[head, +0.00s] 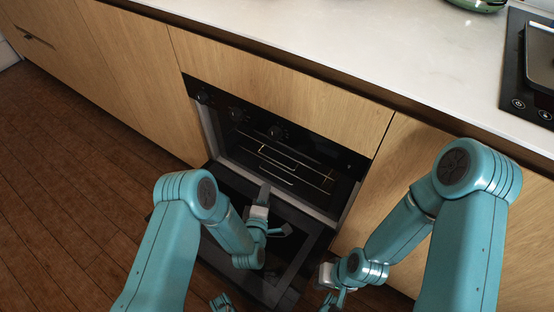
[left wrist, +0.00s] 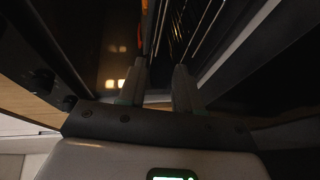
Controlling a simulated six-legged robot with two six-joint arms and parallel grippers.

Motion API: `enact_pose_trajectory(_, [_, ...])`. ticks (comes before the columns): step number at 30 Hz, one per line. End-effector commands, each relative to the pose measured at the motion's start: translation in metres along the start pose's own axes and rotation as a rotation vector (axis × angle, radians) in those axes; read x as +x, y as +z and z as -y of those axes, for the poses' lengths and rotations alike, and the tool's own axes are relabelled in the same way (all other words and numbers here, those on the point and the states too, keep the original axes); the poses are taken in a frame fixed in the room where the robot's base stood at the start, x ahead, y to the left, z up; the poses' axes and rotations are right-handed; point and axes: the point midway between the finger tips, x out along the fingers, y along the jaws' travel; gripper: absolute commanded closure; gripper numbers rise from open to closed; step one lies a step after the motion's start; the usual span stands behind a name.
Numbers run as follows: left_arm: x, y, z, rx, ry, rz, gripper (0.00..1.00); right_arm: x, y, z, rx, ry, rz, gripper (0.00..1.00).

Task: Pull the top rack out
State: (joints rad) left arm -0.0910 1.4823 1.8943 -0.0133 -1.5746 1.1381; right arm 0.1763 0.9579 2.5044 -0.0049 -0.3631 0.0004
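The oven (head: 270,129) is built into the wooden cabinets, and its dark door (head: 287,275) is folded down open. Thin metal rack bars (head: 296,160) show inside the cavity; I cannot clearly separate the top rack from any lower one. My left gripper (head: 275,213) is over the open door, in front of the cavity, with its fingers spread and nothing between them. In the left wrist view, the two fingers (left wrist: 159,82) are apart and point toward rack wires (left wrist: 183,28). No contact shows. My right gripper (head: 333,288) is low at the door's right side; its finger opening is unclear.
A pale countertop (head: 330,35) runs above the oven, with a black hob (head: 515,80) at right and part of a green pot (head: 478,4) at the top. Wooden floor (head: 70,190) is clear at left.

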Motion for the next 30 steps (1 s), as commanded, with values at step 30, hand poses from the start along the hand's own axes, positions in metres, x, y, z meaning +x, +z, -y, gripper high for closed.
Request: enact_pose_trajectory(30, [0.163, 0.008, 0.001, 0.004, 0.001, 0.012, 0.66, 0.05, -0.001, -0.018, 0.0, 0.0, 0.0, 1.0])
